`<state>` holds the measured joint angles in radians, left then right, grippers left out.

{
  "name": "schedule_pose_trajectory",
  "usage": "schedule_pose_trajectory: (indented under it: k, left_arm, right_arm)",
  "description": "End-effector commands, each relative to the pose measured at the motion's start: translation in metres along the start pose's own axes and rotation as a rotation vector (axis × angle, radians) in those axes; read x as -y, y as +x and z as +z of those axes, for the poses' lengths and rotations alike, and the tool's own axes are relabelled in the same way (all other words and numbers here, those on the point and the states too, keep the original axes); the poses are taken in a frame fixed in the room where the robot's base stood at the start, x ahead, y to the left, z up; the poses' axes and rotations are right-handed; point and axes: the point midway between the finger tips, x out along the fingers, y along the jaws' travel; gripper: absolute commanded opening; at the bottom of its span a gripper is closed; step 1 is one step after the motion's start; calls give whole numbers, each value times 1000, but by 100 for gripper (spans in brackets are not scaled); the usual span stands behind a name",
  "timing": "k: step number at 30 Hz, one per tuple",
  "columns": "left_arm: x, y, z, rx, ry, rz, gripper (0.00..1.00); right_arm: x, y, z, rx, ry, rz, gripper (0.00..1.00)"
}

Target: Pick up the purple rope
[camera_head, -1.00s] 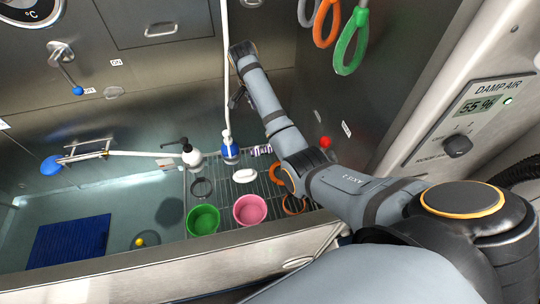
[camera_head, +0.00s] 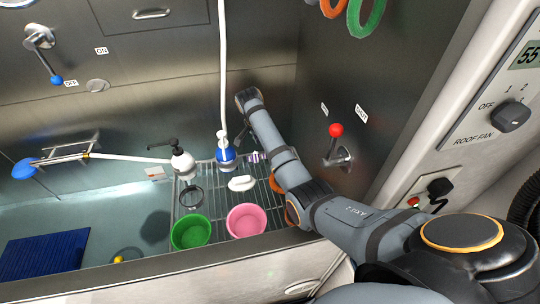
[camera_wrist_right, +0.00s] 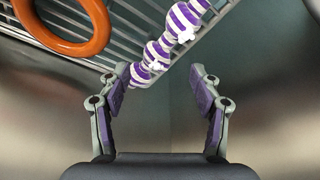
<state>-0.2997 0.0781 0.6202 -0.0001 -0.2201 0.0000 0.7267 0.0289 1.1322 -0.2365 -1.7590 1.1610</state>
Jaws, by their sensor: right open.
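The purple rope (camera_head: 252,158) is a knotted purple-and-white striped toy on the wire rack, right of the blue-based white bottle in the head view. In the right wrist view the rope (camera_wrist_right: 168,42) runs diagonally, its near end just ahead of the fingers. My right arm comes in from the right and bends at the back wall. My right gripper (camera_wrist_right: 167,76) is open and empty, with the rope's near end in front of the gap between its purple-padded fingertips. In the head view the gripper is small and mostly hidden by the arm. My left gripper is out of view.
The wire rack (camera_head: 214,225) also holds a green bowl (camera_head: 191,232), a pink bowl (camera_head: 246,221), a white soap bar (camera_head: 242,183), a pump bottle (camera_head: 182,161) and an orange ring (camera_wrist_right: 72,42). A red-knobbed lever (camera_head: 337,131) sticks out of the right wall.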

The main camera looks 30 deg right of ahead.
Motion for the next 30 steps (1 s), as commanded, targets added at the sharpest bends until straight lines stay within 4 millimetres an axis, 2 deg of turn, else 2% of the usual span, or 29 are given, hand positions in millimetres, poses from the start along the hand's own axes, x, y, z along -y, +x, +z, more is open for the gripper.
schedule_pose_trajectory:
  k: [6,11,15,22,23,30]
  left_arm:
    - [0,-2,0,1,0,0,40]
    - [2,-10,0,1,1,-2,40]
    - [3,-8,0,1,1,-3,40]
    - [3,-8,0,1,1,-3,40]
    - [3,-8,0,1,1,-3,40]
    - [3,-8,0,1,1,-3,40]
  right_arm:
    - [-1,9,-1,0,0,2,64]
    - [-6,36,-4,0,0,4,64]
    - [-5,54,-3,0,0,0,64]
    - [-5,57,-3,0,0,-1,64]
    - [-4,57,-3,0,0,-1,63]
    - [-4,56,-3,0,0,-1,30]
